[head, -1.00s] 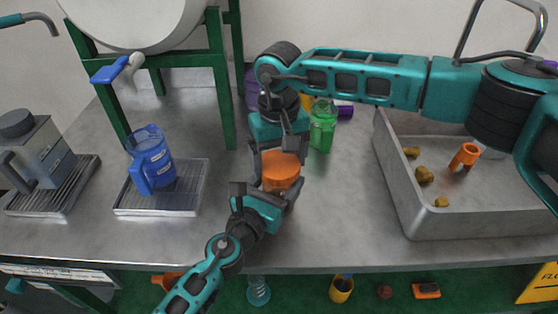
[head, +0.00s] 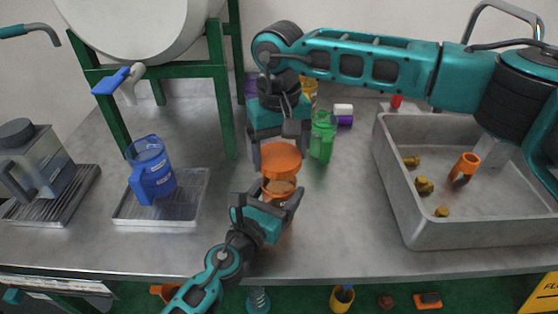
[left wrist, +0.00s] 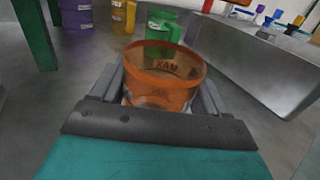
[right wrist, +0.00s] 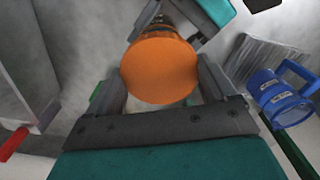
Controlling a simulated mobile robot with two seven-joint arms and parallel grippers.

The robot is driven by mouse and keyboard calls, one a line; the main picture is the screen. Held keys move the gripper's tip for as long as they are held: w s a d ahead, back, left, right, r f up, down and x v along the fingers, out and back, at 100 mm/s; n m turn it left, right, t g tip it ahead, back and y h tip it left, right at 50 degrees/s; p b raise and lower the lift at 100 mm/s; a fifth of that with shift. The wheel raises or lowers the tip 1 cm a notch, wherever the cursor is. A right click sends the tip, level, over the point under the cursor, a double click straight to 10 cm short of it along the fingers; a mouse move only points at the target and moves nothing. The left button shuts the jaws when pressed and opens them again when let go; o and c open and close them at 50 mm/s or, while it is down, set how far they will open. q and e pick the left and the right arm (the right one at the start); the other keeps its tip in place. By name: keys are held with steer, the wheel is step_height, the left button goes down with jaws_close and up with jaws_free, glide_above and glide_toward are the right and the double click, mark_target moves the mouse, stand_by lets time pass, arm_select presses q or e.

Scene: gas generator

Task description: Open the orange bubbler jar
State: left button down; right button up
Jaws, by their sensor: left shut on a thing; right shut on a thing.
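The orange bubbler jar (head: 281,187) stands near the middle of the table, and its open rim and empty-looking inside show in the left wrist view (left wrist: 165,72). My left gripper (head: 273,207) is shut around the jar's body. The orange lid (head: 281,157) is above the jar, with a visible gap between them. My right gripper (head: 279,148) is shut on the lid from above; the lid's round top also shows in the right wrist view (right wrist: 160,68).
A green jar (head: 322,138) stands close behind to the right. A blue jug (head: 151,172) sits on a metal tray (head: 190,195) to the left. A green frame (head: 222,110) stands behind left.

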arm_select(q)
jaws_free()
steer(key=shift+s, duration=0.1)
